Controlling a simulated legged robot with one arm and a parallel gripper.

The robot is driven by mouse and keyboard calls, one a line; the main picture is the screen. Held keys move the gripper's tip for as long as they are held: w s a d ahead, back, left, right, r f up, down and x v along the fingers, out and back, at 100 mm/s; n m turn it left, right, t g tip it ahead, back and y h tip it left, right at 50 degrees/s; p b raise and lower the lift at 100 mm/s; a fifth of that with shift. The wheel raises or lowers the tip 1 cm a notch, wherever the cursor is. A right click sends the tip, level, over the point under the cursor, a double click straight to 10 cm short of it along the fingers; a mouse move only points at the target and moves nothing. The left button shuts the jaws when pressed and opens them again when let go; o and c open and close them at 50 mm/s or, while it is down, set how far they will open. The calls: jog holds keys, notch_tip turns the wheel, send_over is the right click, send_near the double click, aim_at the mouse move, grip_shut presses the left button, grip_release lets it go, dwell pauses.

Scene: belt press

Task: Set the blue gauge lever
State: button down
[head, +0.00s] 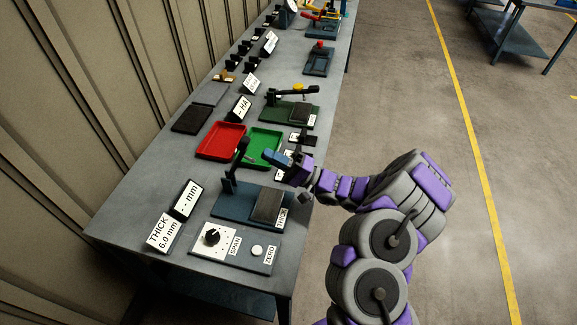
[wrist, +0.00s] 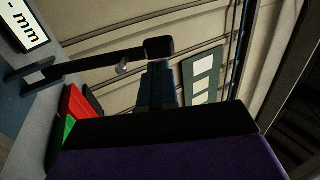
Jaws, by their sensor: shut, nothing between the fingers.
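The blue gauge (head: 232,203) stands near the front of the bench, with a dark pad and a THICK label on its base. Its black lever (head: 238,160) rises from a post at the left of the base and tilts up to the right. In the wrist view the lever (wrist: 105,58) runs across the upper left, its thick end close to my fingertips. My gripper (head: 268,155) is shut and empty, just right of the lever's upper end. Its fingers (wrist: 157,85) show together in the wrist view. I cannot tell whether they touch the lever.
A red tray (head: 221,141) and a green tray (head: 264,144) lie behind the gauge. A green gauge (head: 285,112) with its own lever stands farther back. A panel with a knob (head: 212,238) and a ZERO button (head: 257,250) sits in front. The aisle floor at right is clear.

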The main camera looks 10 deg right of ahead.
aim_at(242, 140)
jog(key=shift+b+x, duration=0.3)
jog(key=shift+x, duration=1.8)
jog(key=a+r+h, duration=0.1)
jog(key=a, duration=0.1)
jog(key=w+a+r+g+h, duration=0.1)
jog(key=shift+w+a+r+p, duration=0.1)
jog(key=shift+a+r+p, duration=0.05)
jog(key=shift+a+p, duration=0.25)
jog(key=shift+w+a+r+h, duration=0.2)
jog(key=shift+a+h, duration=0.15)
jog(key=shift+h, duration=0.15)
jog(key=shift+f, duration=0.1)
